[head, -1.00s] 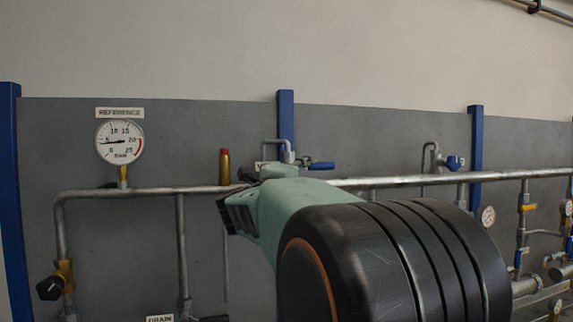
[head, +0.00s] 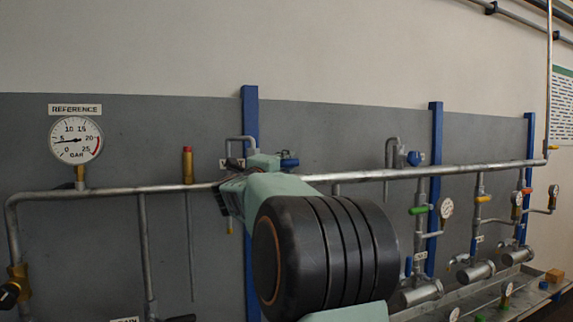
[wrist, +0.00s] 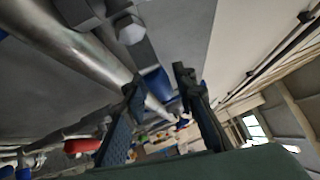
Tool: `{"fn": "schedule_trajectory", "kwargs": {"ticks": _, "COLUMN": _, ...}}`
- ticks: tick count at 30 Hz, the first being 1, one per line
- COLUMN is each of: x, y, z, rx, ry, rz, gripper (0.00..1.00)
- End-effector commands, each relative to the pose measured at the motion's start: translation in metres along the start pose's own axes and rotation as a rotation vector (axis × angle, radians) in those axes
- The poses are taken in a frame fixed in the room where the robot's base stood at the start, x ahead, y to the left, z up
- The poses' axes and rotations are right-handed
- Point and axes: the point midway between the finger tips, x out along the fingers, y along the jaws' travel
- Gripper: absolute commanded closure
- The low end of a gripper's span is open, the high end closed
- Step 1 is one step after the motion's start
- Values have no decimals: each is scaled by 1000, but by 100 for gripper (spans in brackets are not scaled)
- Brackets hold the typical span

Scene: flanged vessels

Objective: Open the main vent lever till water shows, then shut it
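The main vent is a grey bent pipe (head: 229,146) rising from the header pipe, beside a partly hidden label (head: 232,163). A blue handle (head: 289,161) shows to its right, just above my pale green wrist; I take it for the vent lever. My gripper (head: 228,192) is in front of the header pipe, mostly hidden by my arm. In the wrist view, my gripper (wrist: 158,80) has its two dark fingers apart. A blurred blue part (wrist: 157,84) shows between or behind them; I cannot tell whether it is the lever or a post. No water is discernible.
The header pipe (head: 420,172) runs across the grey panel. A reference gauge (head: 75,139) and a brass-and-red fitting (head: 187,165) stand left.

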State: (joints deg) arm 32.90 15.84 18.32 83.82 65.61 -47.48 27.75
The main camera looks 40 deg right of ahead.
Motion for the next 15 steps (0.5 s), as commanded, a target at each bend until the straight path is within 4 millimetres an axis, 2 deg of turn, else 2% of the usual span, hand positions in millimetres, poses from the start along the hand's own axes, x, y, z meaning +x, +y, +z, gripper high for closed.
{"fn": "schedule_trajectory", "kwargs": {"ticks": 1, "x": 0, "y": 0, "z": 0, "rx": 0, "ry": 0, "rz": 0, "gripper": 83}}
{"fn": "schedule_trajectory", "kwargs": {"ticks": 6, "x": 0, "y": 0, "z": 0, "rx": 0, "ry": 0, "rz": 0, "gripper": 100}}
{"fn": "schedule_trajectory", "kwargs": {"ticks": 15, "x": 0, "y": 0, "z": 0, "rx": 0, "ry": 0, "rz": 0, "gripper": 100}}
